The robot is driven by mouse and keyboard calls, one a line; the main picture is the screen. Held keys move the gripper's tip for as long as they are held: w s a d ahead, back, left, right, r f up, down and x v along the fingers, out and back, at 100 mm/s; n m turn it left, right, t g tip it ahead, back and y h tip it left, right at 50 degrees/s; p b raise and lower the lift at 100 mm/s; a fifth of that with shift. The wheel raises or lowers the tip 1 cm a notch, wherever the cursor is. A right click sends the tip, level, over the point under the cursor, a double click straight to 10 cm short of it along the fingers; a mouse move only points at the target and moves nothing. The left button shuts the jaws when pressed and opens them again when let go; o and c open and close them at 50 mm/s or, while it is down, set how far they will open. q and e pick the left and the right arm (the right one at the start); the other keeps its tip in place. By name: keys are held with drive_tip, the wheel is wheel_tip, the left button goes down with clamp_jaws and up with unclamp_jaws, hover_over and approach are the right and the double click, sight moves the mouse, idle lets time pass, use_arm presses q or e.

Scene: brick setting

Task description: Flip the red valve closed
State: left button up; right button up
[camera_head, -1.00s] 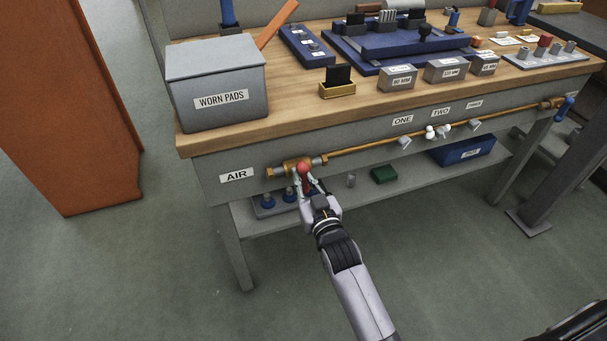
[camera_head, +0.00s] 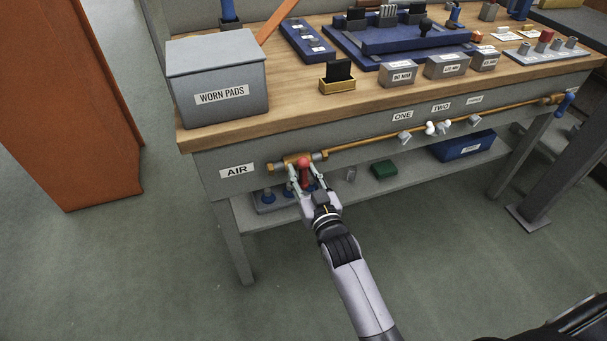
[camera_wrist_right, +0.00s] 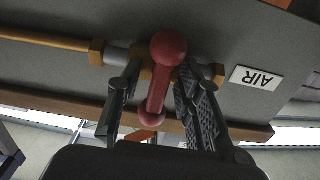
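The red valve handle (camera_head: 304,163) sits on the brass valve body (camera_head: 290,165) at the left end of the pipe, beside the AIR label (camera_head: 237,170). In the right wrist view the red handle (camera_wrist_right: 160,85) is a bar with a round ball at its upper end, lying across the pipe line. My right gripper (camera_head: 306,177) is at the handle. Its fingers (camera_wrist_right: 160,88) stand apart, one on each side of the handle, with gaps visible; I cannot tell whether either touches it. My left gripper is not in view.
The brass pipe (camera_head: 400,136) runs along the bench front past small white and grey fittings to a blue handle (camera_head: 565,104). A grey WORN PADS box (camera_head: 217,83) stands on the bench top. The lower shelf (camera_head: 340,194) holds a green box (camera_head: 384,170) and a blue bin (camera_head: 463,147).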

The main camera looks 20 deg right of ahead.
drive_tip(key=shift+s, duration=0.1)
drive_tip(key=s, duration=1.2)
drive_tip(key=shift+d, duration=0.2)
drive_tip(key=shift+w, duration=0.1)
